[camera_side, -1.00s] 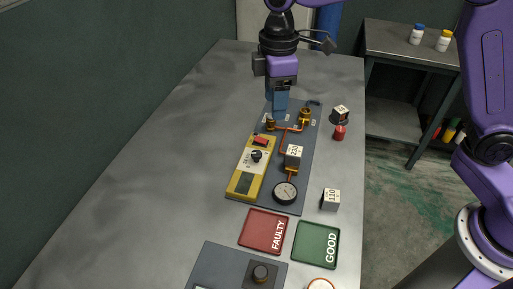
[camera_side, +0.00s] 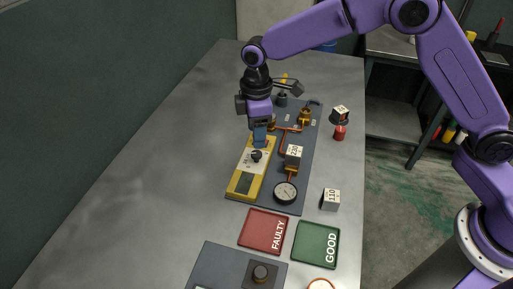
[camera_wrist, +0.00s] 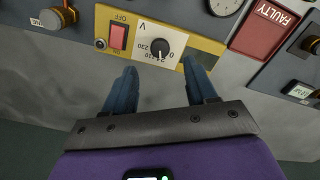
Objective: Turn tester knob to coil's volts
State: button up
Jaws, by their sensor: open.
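The yellow tester (camera_side: 245,184) lies on the dark board. Its black knob (camera_side: 257,156) sits on a white dial marked 0, 24, 110 and 230 in the wrist view (camera_wrist: 160,47). I cannot surely tell which mark the knob points to. A red OFF switch (camera_wrist: 118,36) is left of the dial there. The coil (camera_side: 293,154), a grey block that appears to read 230, sits on the board's brass fitting. My gripper (camera_side: 260,145) is open and empty over the tester, close to the knob. In the wrist view its fingertips (camera_wrist: 159,66) are either side of the knob, just short of it.
A gauge (camera_side: 285,192) and copper pipe are on the board (camera_side: 307,140) beside the tester. Block 110 (camera_side: 331,200) and another block (camera_side: 341,112) stand to the right. The FAULTY tray (camera_side: 263,231) and GOOD tray (camera_side: 316,244) lie in front. The table's left is clear.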

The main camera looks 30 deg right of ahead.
aim_at(257, 153)
notch_tip(257, 153, down, 7)
jog(key=shift+r, duration=0.15)
jog(key=c, duration=1.1)
